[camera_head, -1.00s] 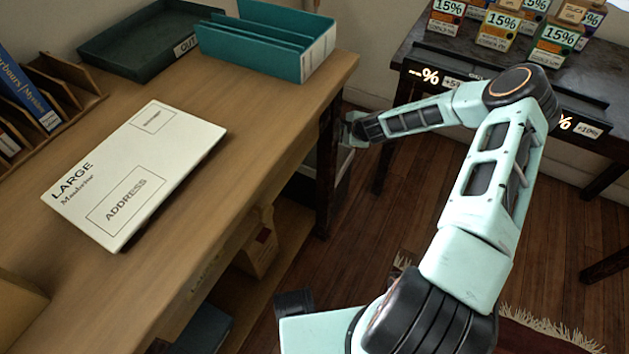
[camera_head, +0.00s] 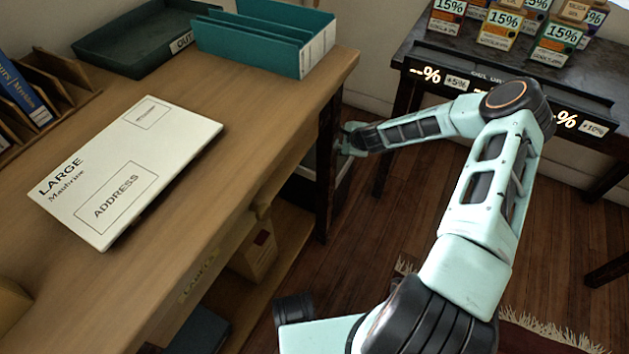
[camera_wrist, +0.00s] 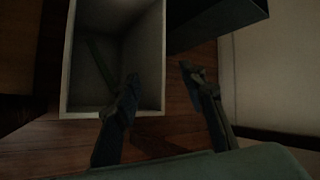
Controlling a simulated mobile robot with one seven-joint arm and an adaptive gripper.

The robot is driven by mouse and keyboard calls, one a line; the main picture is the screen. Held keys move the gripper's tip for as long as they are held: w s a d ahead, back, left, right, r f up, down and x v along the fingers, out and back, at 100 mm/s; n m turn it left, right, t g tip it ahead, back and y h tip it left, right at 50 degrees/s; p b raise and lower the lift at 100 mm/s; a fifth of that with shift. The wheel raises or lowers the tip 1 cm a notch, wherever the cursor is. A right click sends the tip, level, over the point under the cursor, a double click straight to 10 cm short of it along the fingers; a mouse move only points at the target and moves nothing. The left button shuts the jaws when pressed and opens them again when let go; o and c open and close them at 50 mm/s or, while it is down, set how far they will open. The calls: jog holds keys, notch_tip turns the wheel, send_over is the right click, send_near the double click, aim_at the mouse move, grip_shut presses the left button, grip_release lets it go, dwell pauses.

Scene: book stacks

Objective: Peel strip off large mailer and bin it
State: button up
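The large white mailer (camera_head: 140,160) lies flat on the wooden desk in the head view, its LARGE and ADDRESS print facing up. No loose strip shows on its face. My gripper (camera_head: 352,139) is low beyond the desk's right end, away from the mailer. In the wrist view my gripper (camera_wrist: 160,85) has its two fingers well apart, with nothing between them. An open pale-walled bin (camera_wrist: 150,62) is under and beside the left finger. A thin slanted strip-like shape (camera_wrist: 101,66) lies inside the bin; I cannot tell for sure what it is.
A teal file rack (camera_head: 270,40) and a dark green tray (camera_head: 135,45) stand at the desk's back. A wooden book organizer (camera_head: 60,85) is at left. A dark table (camera_head: 480,75) with several small boxes stands at right. Wooden floor (camera_head: 400,215) lies between.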

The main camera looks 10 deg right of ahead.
jog(key=v, duration=0.7)
jog(key=shift+s+r, duration=0.2)
jog(key=shift+d, duration=0.1)
